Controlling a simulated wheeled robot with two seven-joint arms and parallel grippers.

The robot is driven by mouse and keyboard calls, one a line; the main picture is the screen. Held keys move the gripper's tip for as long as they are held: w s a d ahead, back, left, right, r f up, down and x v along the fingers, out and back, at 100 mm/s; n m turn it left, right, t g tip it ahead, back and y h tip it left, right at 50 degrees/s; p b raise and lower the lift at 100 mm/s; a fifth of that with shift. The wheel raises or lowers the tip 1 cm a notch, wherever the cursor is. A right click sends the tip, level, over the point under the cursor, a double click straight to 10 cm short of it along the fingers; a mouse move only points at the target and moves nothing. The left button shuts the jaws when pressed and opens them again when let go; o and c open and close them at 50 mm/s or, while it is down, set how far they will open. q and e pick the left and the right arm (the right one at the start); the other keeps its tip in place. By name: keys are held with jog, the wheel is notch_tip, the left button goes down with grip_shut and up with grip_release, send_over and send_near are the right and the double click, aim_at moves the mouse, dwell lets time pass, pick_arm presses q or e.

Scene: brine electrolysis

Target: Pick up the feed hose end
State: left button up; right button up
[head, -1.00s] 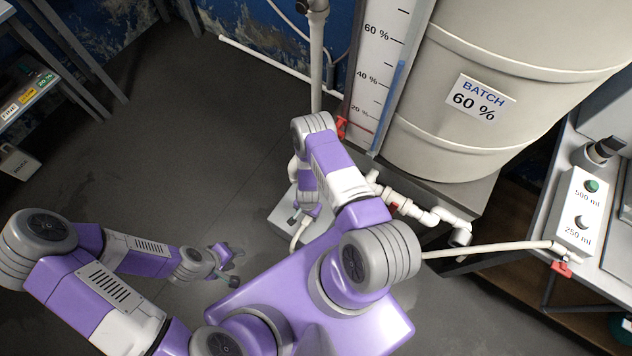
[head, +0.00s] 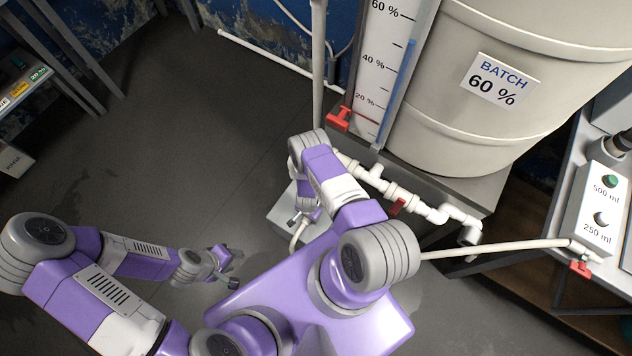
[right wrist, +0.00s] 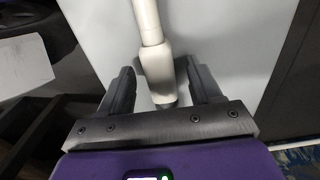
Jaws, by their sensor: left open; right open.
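The feed hose end (right wrist: 159,75) is a white, thicker fitting on a pale hose, in the right wrist view. It lies between the two dark fingers of my right gripper (right wrist: 160,72), which are open and stand apart on either side of it. In the head view a short piece of white hose (head: 297,237) shows beside my right forearm, above a pale box; the right gripper is mostly hidden there by my arm. My left gripper (head: 230,269) is open and empty over the floor at lower left.
A large tank (head: 520,125) labelled BATCH 60 % stands at upper right, with a level gauge (head: 378,75) and white piping (head: 400,195) below. A shelf (head: 20,95) is at left. The floor between is clear.

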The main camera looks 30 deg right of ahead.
jog(key=shift+f, duration=0.1)
jog(key=shift+c, duration=0.2)
grip_shut()
